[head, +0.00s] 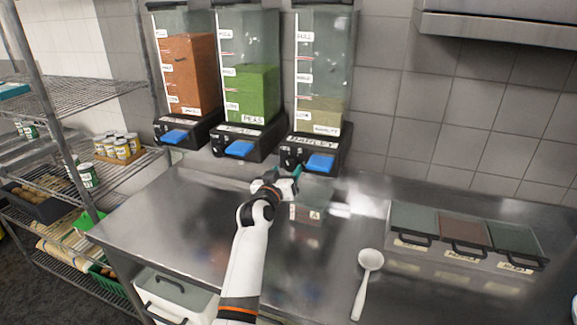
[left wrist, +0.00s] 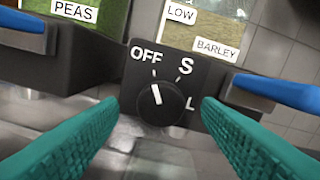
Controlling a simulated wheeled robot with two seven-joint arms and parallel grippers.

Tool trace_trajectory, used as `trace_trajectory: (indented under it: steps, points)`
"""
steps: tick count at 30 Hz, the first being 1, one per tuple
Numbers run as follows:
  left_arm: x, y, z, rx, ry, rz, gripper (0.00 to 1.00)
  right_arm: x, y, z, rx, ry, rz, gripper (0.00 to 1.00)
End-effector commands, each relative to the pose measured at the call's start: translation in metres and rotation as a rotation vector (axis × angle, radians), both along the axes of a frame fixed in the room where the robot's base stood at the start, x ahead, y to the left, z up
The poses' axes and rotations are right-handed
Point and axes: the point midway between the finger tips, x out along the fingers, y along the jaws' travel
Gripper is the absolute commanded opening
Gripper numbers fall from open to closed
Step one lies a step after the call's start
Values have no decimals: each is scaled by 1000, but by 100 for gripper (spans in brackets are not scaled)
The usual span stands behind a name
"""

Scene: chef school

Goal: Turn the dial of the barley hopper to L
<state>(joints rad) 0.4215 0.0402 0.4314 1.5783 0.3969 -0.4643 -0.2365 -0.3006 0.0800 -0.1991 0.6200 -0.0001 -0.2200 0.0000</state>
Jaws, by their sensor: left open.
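The barley hopper (head: 321,115) is the rightmost of three clear dispensers on the wall side of the steel counter, with pale grain low inside and a blue lever (head: 321,162). Its black dial (left wrist: 165,106) shows in the left wrist view on a plate marked OFF, S and L. The dial's white pointer is up and slightly left, towards OFF. My left gripper (head: 284,177) is open in front of the hopper base. Its green fingers (left wrist: 161,112) are on either side of the dial in that view; contact cannot be told. My right gripper is not in view.
The peas hopper (head: 250,95) and a hopper with orange contents (head: 187,75) stand to the left. A clear container (head: 309,212) sits near my gripper. A white ladle (head: 366,275) and lidded bins (head: 463,233) are on the right. Wire shelves (head: 75,95) stand at left.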

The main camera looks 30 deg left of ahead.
Motion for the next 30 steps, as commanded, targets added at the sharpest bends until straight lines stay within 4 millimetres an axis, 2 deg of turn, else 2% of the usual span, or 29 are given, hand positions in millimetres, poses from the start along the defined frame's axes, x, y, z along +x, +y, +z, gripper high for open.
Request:
trace_trajectory:
  steps: [6,17,25,30]
  points:
    - [21,5,0,1,0,0,59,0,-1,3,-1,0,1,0]
    - [24,6,0,1,0,0,59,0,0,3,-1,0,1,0]
    - [24,5,-1,1,1,0,15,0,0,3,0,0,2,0]
    - [24,6,-1,9,3,0,14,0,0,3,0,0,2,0]
